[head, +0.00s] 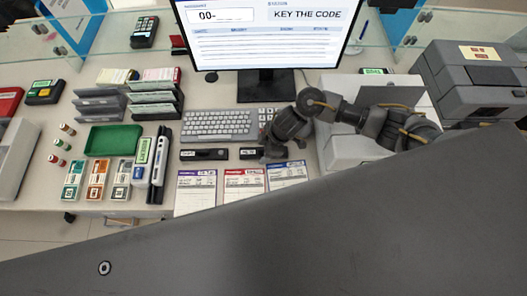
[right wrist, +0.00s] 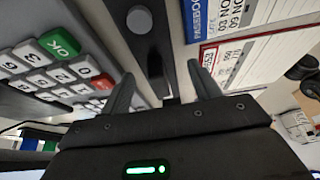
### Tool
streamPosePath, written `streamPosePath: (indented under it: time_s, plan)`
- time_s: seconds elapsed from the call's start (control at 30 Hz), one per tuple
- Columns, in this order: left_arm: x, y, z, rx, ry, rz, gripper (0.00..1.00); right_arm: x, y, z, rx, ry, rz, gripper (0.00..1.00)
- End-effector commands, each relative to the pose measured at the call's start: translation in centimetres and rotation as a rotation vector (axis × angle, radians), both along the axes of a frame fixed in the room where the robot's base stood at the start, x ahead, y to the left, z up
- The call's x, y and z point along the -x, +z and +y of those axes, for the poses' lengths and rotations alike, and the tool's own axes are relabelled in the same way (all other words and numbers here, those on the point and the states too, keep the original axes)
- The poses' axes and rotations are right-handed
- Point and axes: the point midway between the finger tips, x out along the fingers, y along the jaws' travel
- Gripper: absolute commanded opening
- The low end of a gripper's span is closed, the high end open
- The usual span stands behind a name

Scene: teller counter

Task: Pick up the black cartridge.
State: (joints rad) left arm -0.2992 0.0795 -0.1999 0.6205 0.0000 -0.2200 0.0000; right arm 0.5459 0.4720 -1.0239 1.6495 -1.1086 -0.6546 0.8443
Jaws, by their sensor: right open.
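Two small black blocks with pale labels lie in front of the keyboard in the head view. One is the left black block (head: 204,154); the other is the right black block (head: 249,153), close beside my right gripper (head: 274,152). I cannot tell for sure which is the black cartridge. In the right wrist view my right gripper (right wrist: 164,98) is open, its fingers apart. A narrow dark piece (right wrist: 155,72) shows between and beyond the fingertips; I cannot tell whether they touch it. My left gripper is not in view.
The keyboard (head: 217,124) and keypad (right wrist: 50,70) lie behind the blocks. Printed slips, such as the red-headed slip (head: 244,181), lie in front. The monitor base (head: 265,84) stands behind. A green tray (head: 115,139) and pens are to the left, a grey machine (head: 472,80) far right.

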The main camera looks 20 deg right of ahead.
Motion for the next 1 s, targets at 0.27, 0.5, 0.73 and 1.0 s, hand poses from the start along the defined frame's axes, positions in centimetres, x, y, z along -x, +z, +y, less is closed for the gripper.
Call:
streamPosePath:
  time_s: [0.27,0.5,0.73,1.0]
  plan:
    - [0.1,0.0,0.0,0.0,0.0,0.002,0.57,0.0,0.0,0.0,0.0,0.0,0.0,0.4]
    - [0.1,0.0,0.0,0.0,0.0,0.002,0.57,0.0,0.1,0.0,-0.001,0.0,0.0,0.12]
    - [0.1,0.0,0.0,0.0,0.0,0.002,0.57,0.0,0.2,0.0,-0.001,0.0,0.0,0.12]
    - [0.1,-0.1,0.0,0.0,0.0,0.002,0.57,-0.2,3.1,0.1,-0.003,0.003,-0.007,0.12]
